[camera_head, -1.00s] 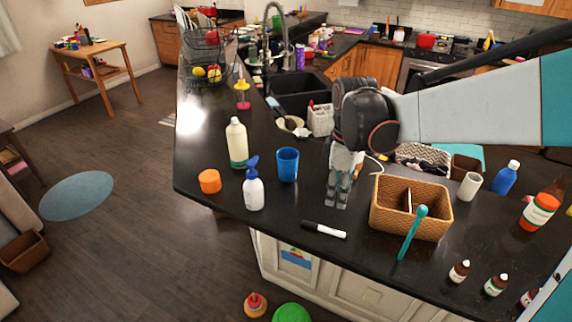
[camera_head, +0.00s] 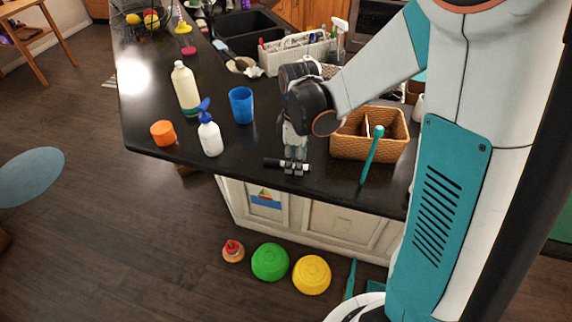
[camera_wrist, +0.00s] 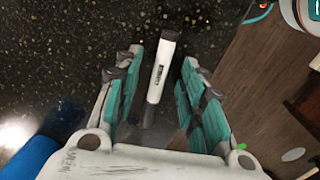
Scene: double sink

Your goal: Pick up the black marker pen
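The black marker pen (camera_head: 273,162) has a white body and dark ends. It lies on the black countertop close to its front edge, partly covered by my gripper in the head view. In the wrist view the pen (camera_wrist: 158,74) lies lengthwise between the fingers, dark end pointing up the picture. My gripper (camera_head: 294,170) points down over the pen. In the wrist view my gripper (camera_wrist: 155,95) is open, with a gap on each side of the pen. I cannot tell its exact height above the counter.
A wicker basket (camera_head: 352,146) and a teal stick (camera_head: 373,155) stand right of my gripper. The counter's front edge is close to the pen.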

